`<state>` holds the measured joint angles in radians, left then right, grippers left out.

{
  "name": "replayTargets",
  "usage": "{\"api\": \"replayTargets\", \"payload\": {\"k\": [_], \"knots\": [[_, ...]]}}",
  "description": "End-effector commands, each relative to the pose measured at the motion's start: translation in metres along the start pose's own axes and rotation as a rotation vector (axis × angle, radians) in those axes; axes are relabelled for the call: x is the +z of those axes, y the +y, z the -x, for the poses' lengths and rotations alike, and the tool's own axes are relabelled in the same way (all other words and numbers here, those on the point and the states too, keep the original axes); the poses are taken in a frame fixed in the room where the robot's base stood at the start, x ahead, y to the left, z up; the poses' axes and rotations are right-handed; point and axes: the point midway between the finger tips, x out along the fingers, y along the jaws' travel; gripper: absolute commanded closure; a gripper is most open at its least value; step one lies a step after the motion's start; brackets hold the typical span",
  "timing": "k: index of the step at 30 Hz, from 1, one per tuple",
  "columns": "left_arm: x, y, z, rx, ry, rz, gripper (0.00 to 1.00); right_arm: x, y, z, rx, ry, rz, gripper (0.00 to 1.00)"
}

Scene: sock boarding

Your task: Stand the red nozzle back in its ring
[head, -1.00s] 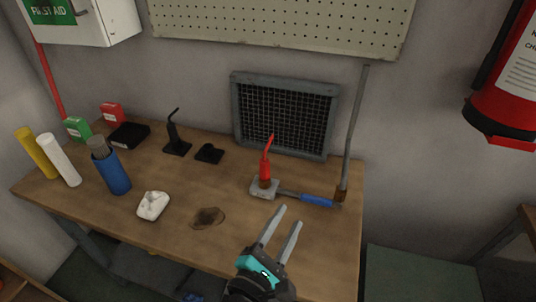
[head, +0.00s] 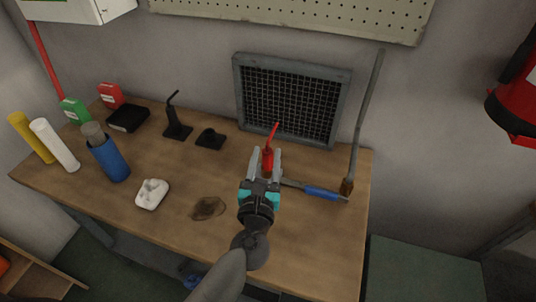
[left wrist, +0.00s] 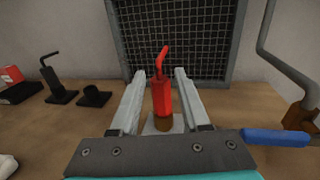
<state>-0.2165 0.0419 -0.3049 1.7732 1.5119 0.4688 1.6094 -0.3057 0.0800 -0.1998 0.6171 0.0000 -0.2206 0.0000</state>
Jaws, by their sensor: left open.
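The red nozzle (head: 268,158) stands upright, with its bent thin tip up, on a small grey block near the right of the workbench. In the left wrist view the nozzle (left wrist: 161,97) has a brown lower part and sits on the pale block (left wrist: 152,128). My left gripper (head: 265,154) is open, its fingers to either side of the nozzle in both views; I see no clear contact. A low black ring (head: 210,141), seemingly empty, lies beside a black nozzle (head: 174,116) standing in its own black base. My right gripper is not in view.
A blue-handled tool (head: 320,193) lies right of the nozzle, near an upright grey pipe (head: 366,120). A mesh-fronted frame (head: 290,100) leans behind. The bench (head: 225,170) is clear around the dark stain.

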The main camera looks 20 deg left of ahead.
Motion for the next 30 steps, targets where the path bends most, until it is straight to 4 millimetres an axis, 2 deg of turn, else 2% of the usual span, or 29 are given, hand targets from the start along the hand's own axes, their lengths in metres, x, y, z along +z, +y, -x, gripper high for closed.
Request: {"api": "replayTargets", "payload": {"k": [8, 19, 29, 30], "knots": [[0.0, 0.0, -0.017, 0.001, 0.0, -0.001, 0.54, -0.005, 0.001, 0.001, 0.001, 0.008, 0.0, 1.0], [0.001, 0.002, -0.06, 0.001, 0.0, -0.003, 0.54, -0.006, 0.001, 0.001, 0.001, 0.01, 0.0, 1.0], [0.001, 0.002, -0.065, 0.001, 0.001, -0.002, 0.54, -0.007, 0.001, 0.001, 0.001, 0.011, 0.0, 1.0], [0.001, 0.002, -0.065, 0.001, 0.001, -0.002, 0.57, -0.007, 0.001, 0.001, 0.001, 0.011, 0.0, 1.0]]}}
